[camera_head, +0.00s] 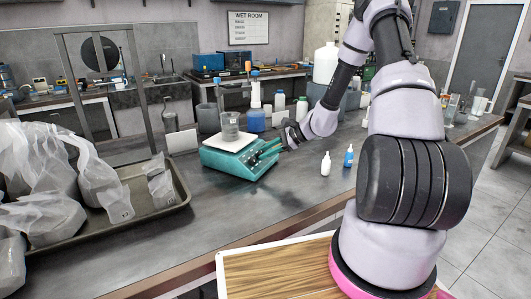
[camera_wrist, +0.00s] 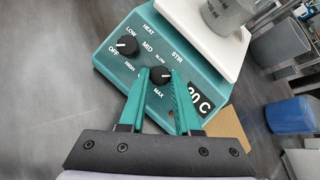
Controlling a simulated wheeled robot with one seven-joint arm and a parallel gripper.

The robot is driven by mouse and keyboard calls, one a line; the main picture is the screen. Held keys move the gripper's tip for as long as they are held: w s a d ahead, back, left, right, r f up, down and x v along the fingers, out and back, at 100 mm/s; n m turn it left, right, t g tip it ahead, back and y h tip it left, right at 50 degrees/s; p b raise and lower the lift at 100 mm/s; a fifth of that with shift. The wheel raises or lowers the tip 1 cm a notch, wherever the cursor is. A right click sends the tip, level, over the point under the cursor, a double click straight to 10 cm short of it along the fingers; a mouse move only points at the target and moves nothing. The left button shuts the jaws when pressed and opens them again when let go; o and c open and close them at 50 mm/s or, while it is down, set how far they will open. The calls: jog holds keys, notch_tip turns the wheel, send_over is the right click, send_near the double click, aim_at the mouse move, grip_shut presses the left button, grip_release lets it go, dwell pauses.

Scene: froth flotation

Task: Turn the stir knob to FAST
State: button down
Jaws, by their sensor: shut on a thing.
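A teal hotplate stirrer (camera_head: 236,160) with a white top plate stands on the bench in the head view. Its panel fills the middle of the wrist view, with a black heat knob (camera_wrist: 127,45) at the left and a black stir knob (camera_wrist: 160,76) lower right of it. My gripper (camera_wrist: 161,74) has its two teal fingers on either side of the stir knob and is shut on it. SLOW shows above this knob; I cannot read FAST, and fingers hide part of the panel. In the head view my gripper (camera_head: 266,150) is at the stirrer's right side.
A beaker (camera_head: 230,126) stands on the white plate. Two small dropper bottles, white (camera_head: 326,164) and blue (camera_head: 349,156), stand right of the stirrer. A tray (camera_head: 150,214) with plastic bags lies at the left. The bench front of the stirrer is clear.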

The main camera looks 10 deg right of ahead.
jog(key=shift+w+r, duration=0.15)
jog(key=c, duration=0.6)
grip_release()
jog(key=v, duration=1.1)
